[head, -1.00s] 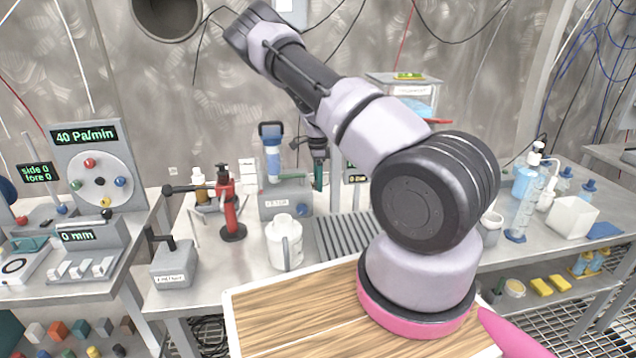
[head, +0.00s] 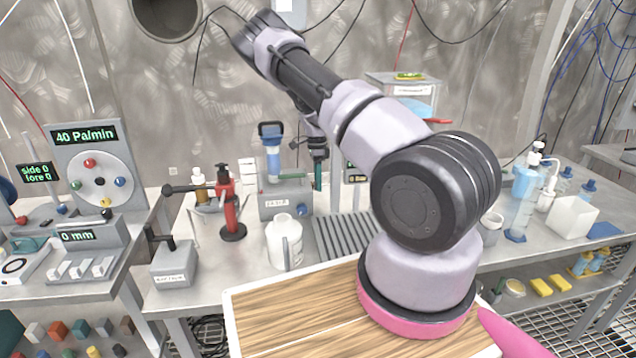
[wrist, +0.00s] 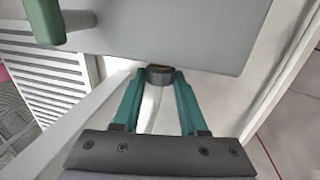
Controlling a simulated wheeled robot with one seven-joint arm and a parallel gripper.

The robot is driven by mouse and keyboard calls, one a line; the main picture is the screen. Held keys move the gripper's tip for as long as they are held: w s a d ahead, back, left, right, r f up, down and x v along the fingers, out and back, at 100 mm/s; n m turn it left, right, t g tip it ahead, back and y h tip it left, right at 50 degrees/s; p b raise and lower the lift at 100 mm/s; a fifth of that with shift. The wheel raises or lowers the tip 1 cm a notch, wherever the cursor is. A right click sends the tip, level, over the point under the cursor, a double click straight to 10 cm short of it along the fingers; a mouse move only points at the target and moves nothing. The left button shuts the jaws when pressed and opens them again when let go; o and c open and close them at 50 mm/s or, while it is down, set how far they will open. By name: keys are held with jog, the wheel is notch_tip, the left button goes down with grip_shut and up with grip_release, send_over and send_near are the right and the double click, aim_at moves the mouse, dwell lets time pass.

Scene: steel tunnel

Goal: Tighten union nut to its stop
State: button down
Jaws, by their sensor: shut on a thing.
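In the wrist view my gripper (wrist: 160,82) has its two teal fingers closed around a short dark grey cylinder, which looks like the union nut (wrist: 159,73). The nut sits at the edge of a flat grey surface (wrist: 185,40); its thread and any gap behind it are hidden. In the head view my gripper (head: 318,176) points down behind the bench items, its teal fingers seen nearly edge-on. The nut cannot be made out there.
A grey box with a blue-topped clear cylinder (head: 272,160) stands just left of my gripper. A red hand pump (head: 228,205), white jug (head: 284,245) and ribbed grey tray (head: 345,237) are nearby. In the wrist view a green part (wrist: 45,20) is at upper left.

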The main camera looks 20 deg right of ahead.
jog(key=shift+w+f+g+y, duration=0.1)
jog(key=shift+w+g+y, duration=0.15)
jog(key=shift+g, duration=0.95)
jog(key=shift+w+g+y, duration=0.1)
jog(key=shift+g+y, duration=0.15)
jog(key=shift+g, duration=0.95)
jog(key=shift+c, duration=2.2)
grip_release()
jog(key=v, duration=1)
jog(key=shift+w+r, duration=0.25)
jog(key=shift+w, duration=0.1)
jog(key=shift+d, duration=0.15)
